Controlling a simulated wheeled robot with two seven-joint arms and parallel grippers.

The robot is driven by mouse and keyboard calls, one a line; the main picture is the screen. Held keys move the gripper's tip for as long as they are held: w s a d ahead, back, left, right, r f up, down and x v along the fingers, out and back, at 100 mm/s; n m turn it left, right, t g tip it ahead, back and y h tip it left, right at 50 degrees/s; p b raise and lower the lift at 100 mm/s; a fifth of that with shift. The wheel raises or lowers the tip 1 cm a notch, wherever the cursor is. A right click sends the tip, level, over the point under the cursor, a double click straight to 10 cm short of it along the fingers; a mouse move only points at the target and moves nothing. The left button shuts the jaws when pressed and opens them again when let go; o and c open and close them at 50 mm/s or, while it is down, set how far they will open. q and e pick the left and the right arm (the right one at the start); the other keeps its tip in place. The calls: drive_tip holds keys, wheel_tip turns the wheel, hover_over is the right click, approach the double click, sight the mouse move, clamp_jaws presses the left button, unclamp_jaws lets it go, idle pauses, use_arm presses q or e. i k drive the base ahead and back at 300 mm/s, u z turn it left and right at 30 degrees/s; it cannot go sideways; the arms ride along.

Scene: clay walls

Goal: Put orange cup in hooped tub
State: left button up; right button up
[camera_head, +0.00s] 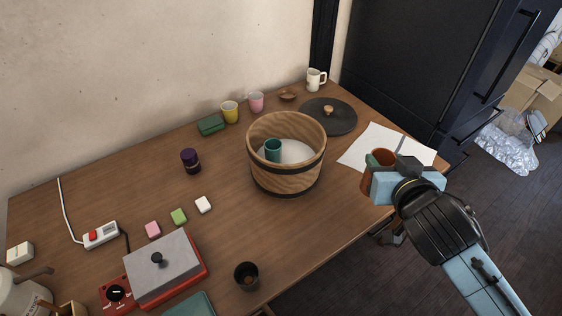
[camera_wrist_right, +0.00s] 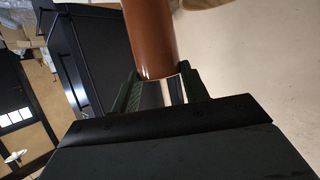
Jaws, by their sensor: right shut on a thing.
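The orange cup (camera_head: 383,156) is in my right gripper (camera_head: 381,172), to the right of the hooped tub and by the table's right edge. In the right wrist view the cup (camera_wrist_right: 153,40) shows as a brown-orange cylinder between the two fingers (camera_wrist_right: 160,88), which are shut on it. The hooped tub (camera_head: 286,176) is wooden with dark bands and stands upright and open on the table. A teal cup (camera_head: 272,149) is inside it. The gripper and orange cup are apart from the tub. My left gripper is not in view.
A dark round lid (camera_head: 341,118) and white paper (camera_head: 362,149) lie right of the tub. Yellow (camera_head: 229,112) and pink (camera_head: 256,102) cups stand behind it. A purple jar (camera_head: 190,161) is left; a black cup (camera_head: 247,275) is in front. Bare table (camera_head: 300,225) lies before the tub.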

sight(285, 153)
drive_tip(key=u, duration=2.7)
drive_tip(key=k, duration=1.25)
drive_tip(key=z, duration=1.15)
drive_tip(key=i, duration=1)
